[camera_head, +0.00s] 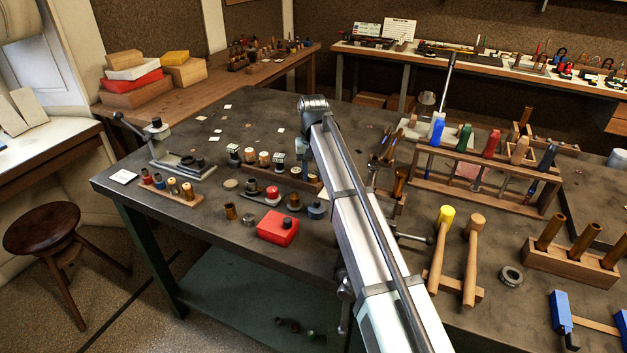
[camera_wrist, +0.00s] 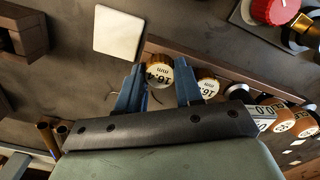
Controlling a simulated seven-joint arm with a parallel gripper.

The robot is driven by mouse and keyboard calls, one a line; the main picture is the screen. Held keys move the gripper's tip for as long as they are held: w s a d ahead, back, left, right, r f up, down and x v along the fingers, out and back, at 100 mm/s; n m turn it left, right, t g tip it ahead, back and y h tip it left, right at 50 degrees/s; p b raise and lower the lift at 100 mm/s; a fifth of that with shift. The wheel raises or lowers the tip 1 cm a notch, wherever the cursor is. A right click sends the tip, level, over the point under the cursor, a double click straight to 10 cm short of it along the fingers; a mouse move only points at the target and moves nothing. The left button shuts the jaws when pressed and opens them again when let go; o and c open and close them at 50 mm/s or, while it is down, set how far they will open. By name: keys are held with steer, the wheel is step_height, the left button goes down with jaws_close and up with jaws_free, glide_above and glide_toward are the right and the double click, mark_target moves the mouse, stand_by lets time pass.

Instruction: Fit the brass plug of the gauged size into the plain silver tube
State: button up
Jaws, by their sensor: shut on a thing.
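In the wrist view my gripper (camera_wrist: 158,82) has its two blue fingers on either side of a brass plug (camera_wrist: 159,75) with a round white label; the label seems to read 16.4 mm. The plug is at a wooden rack; I cannot tell whether it is still seated or lifted. A second labelled plug (camera_wrist: 208,86) stands just right of the right finger. In the head view my arm hides the gripper and the held plug. Several plugs (camera_head: 264,158) stand in a row left of my arm. I cannot pick out the plain silver tube with certainty.
A red block (camera_head: 278,228) and a lever tool (camera_head: 180,165) are on the bench's left. A rack of coloured handles (camera_head: 488,165), two mallets (camera_head: 473,250) and a wooden block with brass tubes (camera_head: 575,262) are on the right.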

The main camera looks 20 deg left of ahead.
mark_target(312, 175)
steer(key=shift+c, duration=0.8)
steer(key=shift+r, duration=0.15)
steer(key=shift+r, duration=3.8)
steer(key=s+a+r, duration=0.2)
steer(key=s+a, duration=0.8)
steer(key=a, duration=0.5)
steer(key=shift+r, duration=0.25)
